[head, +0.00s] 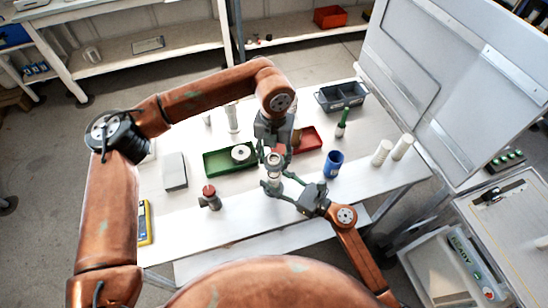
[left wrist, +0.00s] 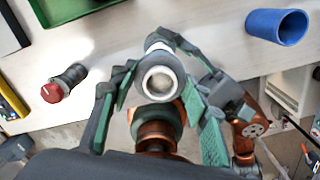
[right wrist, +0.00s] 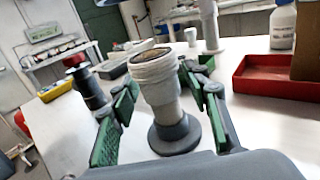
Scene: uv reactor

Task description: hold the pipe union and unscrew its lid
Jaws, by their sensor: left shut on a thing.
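In the left wrist view, a white ring (left wrist: 160,82), which looks like the lid, sits between the fingers of my left gripper. In the head view, my left gripper (head: 274,155) comes down from above and is shut on it. The pipe union (right wrist: 160,85) stands below with a pale ridged upper part, a tan top and a dark grey base flange. It also shows in the head view (head: 272,181). My right gripper (right wrist: 160,85) reaches from the right, one finger on each side of the union's body. Whether its pads press on the union is unclear.
On the white table (head: 235,224) stand a green tray (head: 214,165), a red tray (head: 308,139), a blue cup (head: 333,163) and a red-topped fitting (head: 209,197). White cylinders (head: 382,152) stand at the right. The table's front strip is clear.

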